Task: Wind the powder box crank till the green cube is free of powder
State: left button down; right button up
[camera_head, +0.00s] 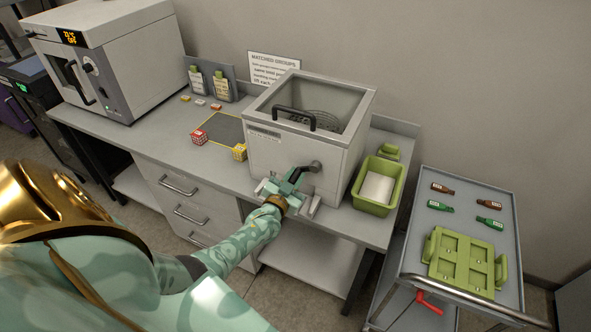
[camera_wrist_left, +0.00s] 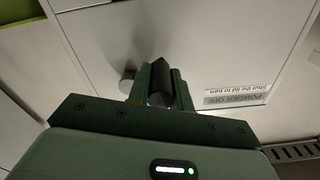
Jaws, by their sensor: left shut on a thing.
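The powder box (camera_head: 265,160) is a grey box on the bench, with a dark handle (camera_head: 293,113) at its top front edge. Its inside shows from above, with a round grate (camera_head: 318,122); I cannot tell whether a clear lid covers it. The crank (camera_head: 309,167) is on the box's front. My left gripper (camera_head: 287,182) is shut on the crank's dark grip, which shows between the fingers in the left wrist view (camera_wrist_left: 160,88). The green cube cannot be made out in either view. My right gripper is out of view.
A red lattice cube (camera_head: 199,137) and a yellow one (camera_head: 239,152) sit by a dark mat (camera_head: 222,130). A green bin (camera_head: 373,209) stands right of the box. A trolley (camera_head: 412,207) holds bottles and a green tray (camera_head: 434,262). A "powder off" label (camera_wrist_left: 237,97) is on the box front.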

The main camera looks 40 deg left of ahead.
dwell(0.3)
pick_arm(q)
jog(key=c, duration=1.3)
grip_release()
jog(key=shift+o, duration=0.2)
jog(key=p+v, duration=0.2)
jog(key=v, duration=1.4)
jog(key=shift+s, duration=0.25)
jog(key=shift+a, duration=0.1)
